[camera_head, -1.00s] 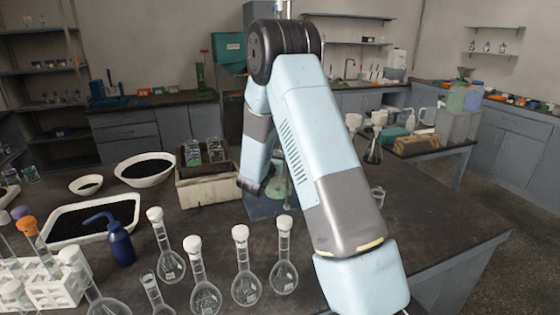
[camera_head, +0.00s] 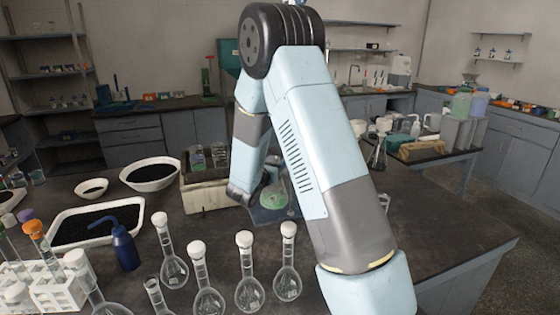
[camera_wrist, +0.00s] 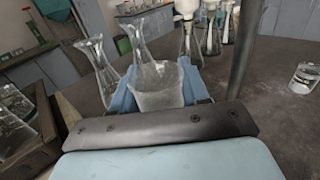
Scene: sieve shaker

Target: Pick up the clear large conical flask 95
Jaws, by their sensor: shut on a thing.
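In the wrist view my gripper (camera_wrist: 160,92) has its blue fingers on either side of a clear glass vessel (camera_wrist: 158,92), closed on it. The vessel looks wide and cup-like from here. I cannot tell whether it is the body of a conical flask. A clear conical flask (camera_wrist: 142,42) rises directly behind it, and another clear conical flask (camera_wrist: 100,70) stands to the left. In the head view my arm hangs over the bench and the fingertips are not clear. A clear flask shape with green showing through it (camera_head: 275,190) is beside my wrist.
Stoppered round flasks (camera_head: 247,285), a white test-tube rack (camera_head: 45,293) and a blue wash bottle (camera_head: 124,248) stand at the front left. A pale box with glassware (camera_head: 206,197) is left of my wrist. In the wrist view, more flasks (camera_wrist: 190,45) stand behind.

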